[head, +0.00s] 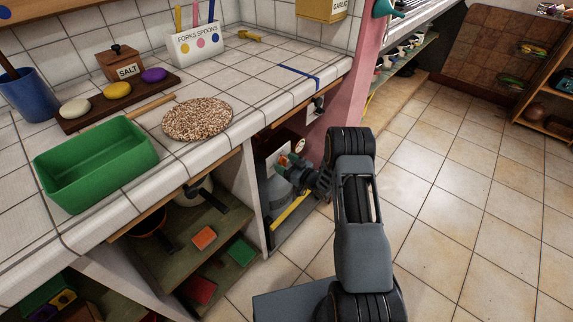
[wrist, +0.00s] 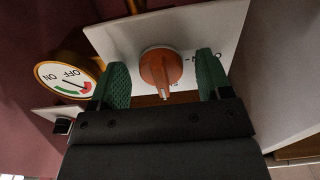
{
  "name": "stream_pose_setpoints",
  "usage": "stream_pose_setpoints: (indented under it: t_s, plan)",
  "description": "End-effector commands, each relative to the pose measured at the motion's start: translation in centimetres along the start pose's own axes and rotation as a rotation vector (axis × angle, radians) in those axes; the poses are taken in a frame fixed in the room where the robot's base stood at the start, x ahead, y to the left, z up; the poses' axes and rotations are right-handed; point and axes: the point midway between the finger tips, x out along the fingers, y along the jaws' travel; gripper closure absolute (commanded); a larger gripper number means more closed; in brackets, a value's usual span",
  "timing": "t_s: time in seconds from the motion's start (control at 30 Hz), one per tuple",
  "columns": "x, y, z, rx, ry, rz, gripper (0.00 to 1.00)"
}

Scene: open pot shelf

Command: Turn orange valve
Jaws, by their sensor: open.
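The orange valve (wrist: 160,68) is a round knob with a raised grip on a white plate (wrist: 222,22) in the wrist view. My gripper (wrist: 163,82) is open, with one green fingertip pad on the left of the knob and one on the right. Gaps show between the pads and the knob, so it does not look gripped. In the head view my gripper (head: 290,163) reaches into the open bay under the counter, close to the white plate. The valve is hard to make out there.
A round gauge (wrist: 70,78) marked ON and OFF sits left of the plate. The pot shelf (head: 180,262) is left of the bay, past a white divider. Tiled floor (head: 450,200) on the right is clear.

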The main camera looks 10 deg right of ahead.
Motion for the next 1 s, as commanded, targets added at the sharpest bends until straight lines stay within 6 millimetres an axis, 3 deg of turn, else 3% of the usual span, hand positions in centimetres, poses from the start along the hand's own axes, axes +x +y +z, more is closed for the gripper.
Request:
stream_pose_setpoints:
  t_s: [0.3,0.8,1.0]
  plan:
    - [0.16,0.0,0.02,0.0,-0.001,0.0,0.28]
    - [0.12,0.04,0.02,0.0,-0.001,0.001,0.75]
    - [0.11,0.07,0.1,-0.015,-0.001,0.002,0.76]
